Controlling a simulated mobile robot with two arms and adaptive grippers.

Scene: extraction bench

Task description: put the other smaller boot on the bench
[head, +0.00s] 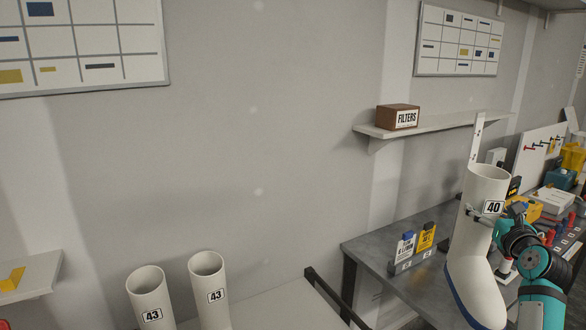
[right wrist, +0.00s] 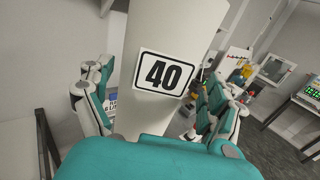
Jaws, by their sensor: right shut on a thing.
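A tall white boot marked 40 (head: 478,230), with a blue sole edge, is held upright and slightly tilted at the right of the head view. My right gripper (head: 492,221) is shut on its shaft, around the label. In the right wrist view the boot's shaft (right wrist: 165,45) stands between the fingers of my right gripper (right wrist: 155,108). Two white boots marked 43, one at the left (head: 150,298) and one beside it (head: 209,290), show at the lower edge; their feet are out of frame. My left gripper is not in view.
A grey worktop (head: 375,250) behind the held boot carries small blue and yellow tagged holders (head: 412,246) and, further right, tools and boxes. A wall shelf (head: 440,125) holds a FILTERS box (head: 398,116). A pale surface (head: 275,308) with a dark rail lies right of the 43 boots, clear where visible.

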